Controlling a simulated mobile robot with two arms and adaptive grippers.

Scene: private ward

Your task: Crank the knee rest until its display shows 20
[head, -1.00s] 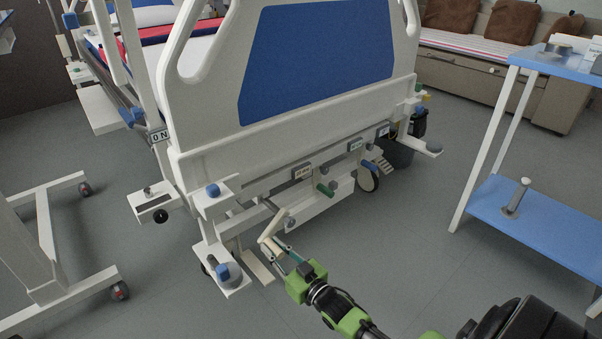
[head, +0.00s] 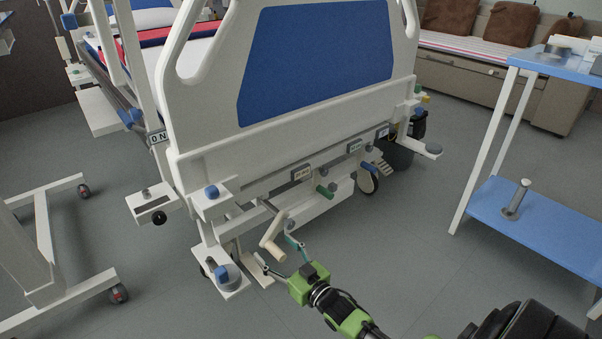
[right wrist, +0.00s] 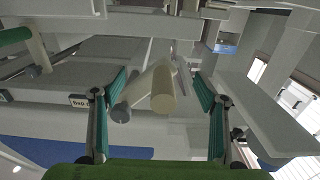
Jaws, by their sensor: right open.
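The crank with a cream handle (head: 272,248) hangs at the foot end of the bed, low and left of centre. In the right wrist view its round handle (right wrist: 163,92) shows end-on between my fingers. My right gripper (head: 277,254) is open, its fingers spread on either side of the handle; I see gaps on both sides in the right wrist view (right wrist: 160,95). Small label plates sit on the bed's lower rail, one above the cranks (head: 302,174) and one further right (head: 354,146); their text is too small to read. My left gripper is not in view.
A green-handled crank (head: 325,190) sits right of the cream one. A blue-shelved trolley (head: 545,225) stands at right, a white wheeled frame (head: 45,240) at left. The floor between bed and trolley is clear.

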